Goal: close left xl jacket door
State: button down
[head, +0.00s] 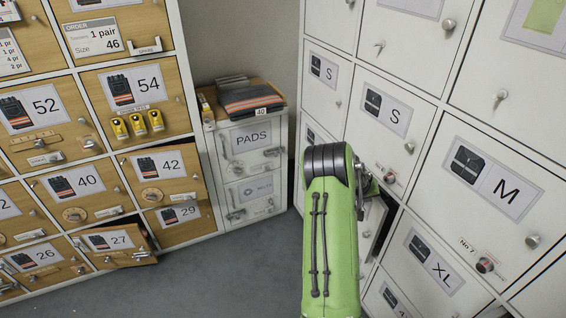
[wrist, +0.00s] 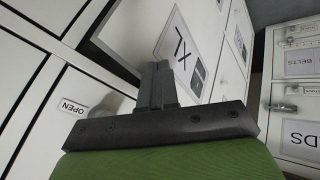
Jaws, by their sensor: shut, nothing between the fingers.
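The left XL jacket door (head: 373,228) is mostly hidden behind my green arm in the head view. A dark gap along its right side shows it standing ajar. My gripper is hidden behind the arm in the head view.
A second XL door (head: 435,262) and an M door (head: 490,185) look shut at right. Wooden glove lockers (head: 90,185) stand at left, with the 27 door (head: 118,243) ajar. A PADS cabinet (head: 250,165) stands at the back. Grey floor (head: 225,265) is clear between them.

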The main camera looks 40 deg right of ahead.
jog(key=shift+s+d, duration=0.35)
jog(key=shift+d, duration=0.3)
jog(key=shift+s+d, duration=0.35)
jog(key=shift+d, duration=0.3)
